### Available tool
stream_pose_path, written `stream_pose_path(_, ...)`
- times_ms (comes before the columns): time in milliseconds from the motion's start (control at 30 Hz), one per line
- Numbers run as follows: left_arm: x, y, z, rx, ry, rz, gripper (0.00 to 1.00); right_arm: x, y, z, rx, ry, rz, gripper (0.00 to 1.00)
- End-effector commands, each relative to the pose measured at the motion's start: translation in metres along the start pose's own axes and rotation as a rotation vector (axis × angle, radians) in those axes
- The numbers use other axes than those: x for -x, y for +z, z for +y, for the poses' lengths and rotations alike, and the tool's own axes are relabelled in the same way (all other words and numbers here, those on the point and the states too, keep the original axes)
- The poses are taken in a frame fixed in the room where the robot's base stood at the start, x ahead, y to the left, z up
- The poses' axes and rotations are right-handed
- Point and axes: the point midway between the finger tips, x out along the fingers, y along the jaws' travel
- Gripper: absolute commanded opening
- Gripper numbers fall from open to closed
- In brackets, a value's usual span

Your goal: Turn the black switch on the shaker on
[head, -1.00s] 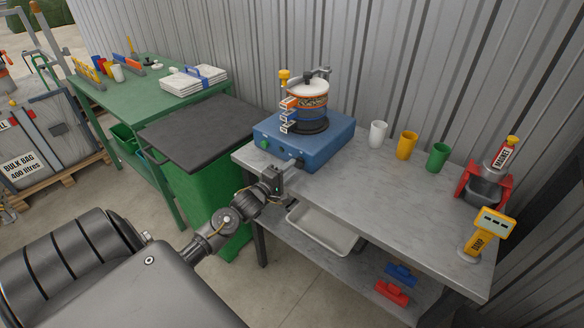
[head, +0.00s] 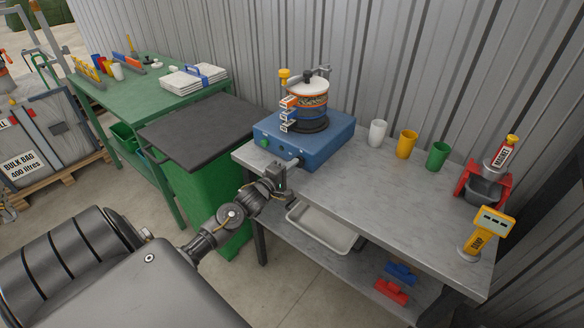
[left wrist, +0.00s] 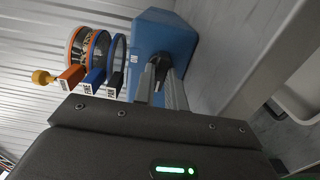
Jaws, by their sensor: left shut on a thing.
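The shaker is a blue box (head: 325,143) on the grey bench, with a stack of round sieves (head: 309,105) under a white lid. A green button (head: 264,143) sits on its front face. My left gripper (head: 294,163) is at the right part of that front face. In the left wrist view, the black switch (left wrist: 161,66) shows between the fingertips of my left gripper (left wrist: 163,77), against the blue box (left wrist: 170,35). The fingers are shut on the switch. In the head view the gripper hides the switch. My right gripper is not in view.
White (head: 377,133), orange (head: 407,144) and green (head: 437,156) cups stand on the bench (head: 350,184). A red magnet stand (head: 470,183) and yellow device (head: 486,232) are at right. A green bin (head: 205,190) stands left. The bench middle is clear.

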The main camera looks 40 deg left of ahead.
Motion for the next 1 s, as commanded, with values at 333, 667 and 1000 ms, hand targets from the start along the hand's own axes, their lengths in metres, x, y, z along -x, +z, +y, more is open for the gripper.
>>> stream_pose_path(333, 0.000, 0.000, 0.001, -0.153, -0.002, -0.001, 0.00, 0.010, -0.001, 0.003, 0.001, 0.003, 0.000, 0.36)
stream_pose_path(667, 0.000, 0.000, 0.001, -0.454, -0.001, 0.000, 0.00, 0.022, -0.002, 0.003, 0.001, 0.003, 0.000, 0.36)
stream_pose_path(1000, 0.000, 0.001, 0.000, -0.778, -0.001, -0.002, 0.00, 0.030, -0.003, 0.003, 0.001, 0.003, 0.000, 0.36)
